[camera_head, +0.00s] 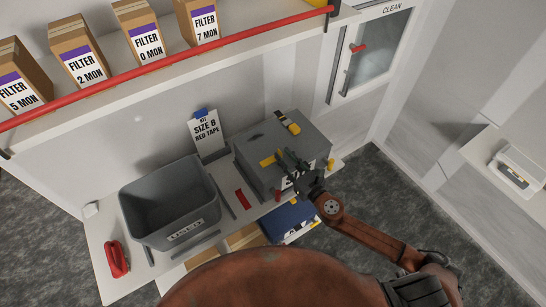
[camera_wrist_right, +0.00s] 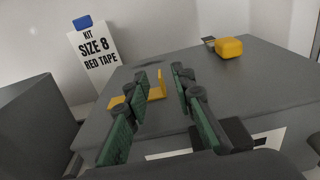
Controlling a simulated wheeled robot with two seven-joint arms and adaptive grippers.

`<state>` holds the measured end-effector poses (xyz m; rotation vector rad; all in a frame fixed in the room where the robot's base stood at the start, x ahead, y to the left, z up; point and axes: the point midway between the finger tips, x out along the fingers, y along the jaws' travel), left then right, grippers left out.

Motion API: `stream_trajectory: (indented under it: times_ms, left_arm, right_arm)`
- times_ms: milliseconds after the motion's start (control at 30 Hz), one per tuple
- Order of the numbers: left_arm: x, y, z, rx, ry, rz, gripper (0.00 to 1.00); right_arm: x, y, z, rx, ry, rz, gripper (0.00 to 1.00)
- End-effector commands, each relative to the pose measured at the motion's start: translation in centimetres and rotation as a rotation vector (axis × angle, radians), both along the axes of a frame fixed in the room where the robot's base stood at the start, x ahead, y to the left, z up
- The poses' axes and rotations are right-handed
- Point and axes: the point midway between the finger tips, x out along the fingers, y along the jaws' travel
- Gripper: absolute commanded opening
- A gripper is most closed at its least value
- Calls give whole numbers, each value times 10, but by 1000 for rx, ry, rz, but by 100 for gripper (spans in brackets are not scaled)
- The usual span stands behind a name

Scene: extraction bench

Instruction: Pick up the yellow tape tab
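The yellow tape tab (camera_head: 268,161) is at the left part of the top of a grey box (camera_head: 262,135). In the right wrist view the tab (camera_wrist_right: 157,88) shows a flat part and an upright part, partly hidden by the left-hand finger. My right gripper (camera_head: 287,160) is at the tab's right side in the head view. In the right wrist view its fingers (camera_wrist_right: 159,75) are apart, with the upright part between them, close to the left-hand finger. I cannot tell whether they touch. My left gripper is not in view.
A yellow and dark object (camera_head: 288,122) lies farther back on the box. A sign reading "KIT SIZE 8 RED TAPE" (camera_head: 206,133) stands behind. A grey bin (camera_head: 138,211) and a red object (camera_head: 116,259) are at left. A red-railed shelf (camera_head: 165,68) runs above.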

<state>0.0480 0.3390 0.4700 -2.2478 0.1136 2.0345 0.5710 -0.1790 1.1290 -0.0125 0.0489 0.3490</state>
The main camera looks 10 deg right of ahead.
Motion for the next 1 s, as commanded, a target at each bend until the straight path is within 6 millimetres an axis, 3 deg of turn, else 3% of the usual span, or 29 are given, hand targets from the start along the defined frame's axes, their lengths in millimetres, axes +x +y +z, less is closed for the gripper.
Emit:
stream_trajectory:
  times_ms: [200, 500, 833, 1000]
  left_arm:
    - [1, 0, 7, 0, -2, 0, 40]
    - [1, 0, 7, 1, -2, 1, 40]
    - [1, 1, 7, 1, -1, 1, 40]
    - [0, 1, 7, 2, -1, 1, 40]
  right_arm:
    - [27, 11, 0, 2, 1, 0, 23]
    - [30, 12, -2, 2, 2, 0, 22]
    - [30, 12, -2, 3, 2, -1, 0]
    - [30, 11, -1, 4, 1, -1, 0]
